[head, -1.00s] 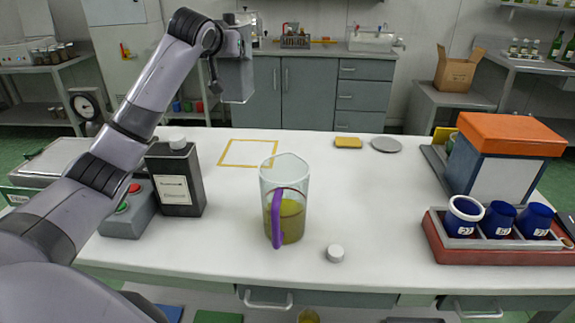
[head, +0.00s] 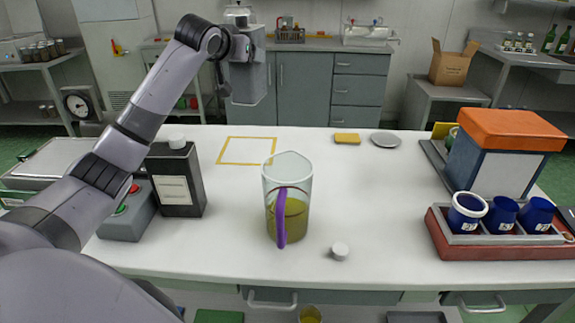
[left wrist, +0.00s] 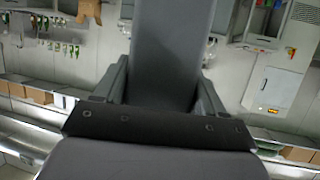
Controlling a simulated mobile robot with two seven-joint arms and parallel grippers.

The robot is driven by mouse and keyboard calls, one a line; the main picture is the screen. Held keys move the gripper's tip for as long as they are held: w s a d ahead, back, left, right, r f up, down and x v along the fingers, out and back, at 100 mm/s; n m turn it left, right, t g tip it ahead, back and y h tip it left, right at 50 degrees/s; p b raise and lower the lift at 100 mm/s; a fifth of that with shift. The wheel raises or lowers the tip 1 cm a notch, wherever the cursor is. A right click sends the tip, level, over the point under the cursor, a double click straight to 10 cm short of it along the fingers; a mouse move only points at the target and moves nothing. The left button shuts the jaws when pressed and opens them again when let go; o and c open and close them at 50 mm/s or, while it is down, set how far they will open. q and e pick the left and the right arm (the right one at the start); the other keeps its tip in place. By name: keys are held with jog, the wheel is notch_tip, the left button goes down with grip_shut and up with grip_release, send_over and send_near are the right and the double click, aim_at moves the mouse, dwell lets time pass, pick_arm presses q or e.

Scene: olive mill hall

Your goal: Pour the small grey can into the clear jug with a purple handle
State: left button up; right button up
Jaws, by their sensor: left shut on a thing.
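The clear jug (head: 287,176) stands upright on the white table, its purple handle (head: 281,220) facing me. It is partly filled with yellow-green liquid. My left gripper (head: 243,50) is raised well above the table, up and to the left of the jug. It is shut on the small grey can (head: 250,85), a boxy plain grey body apart from the jug. In the left wrist view the can (left wrist: 172,45) stands between the two fingers of my left gripper (left wrist: 162,85). The can's opening is not discernible, and no stream shows. My right gripper is not in view.
A black labelled bottle (head: 178,180) stands left of the jug, beside a button box (head: 128,212). A white cap (head: 340,251) lies right of the jug. A red rack (head: 500,247) with blue cups and an orange-topped box (head: 500,150) stand right.

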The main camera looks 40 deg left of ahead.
pick_arm(q)
jog(key=s+d+f+m+h+p, duration=0.3)
jog(key=s+d+f+m+h, duration=0.5)
jog(key=d+f, duration=0.3)
jog(key=shift+s+d+f+h, duration=0.35)
jog(key=shift+s+f+h, duration=0.55)
jog(key=shift+f, duration=0.55)
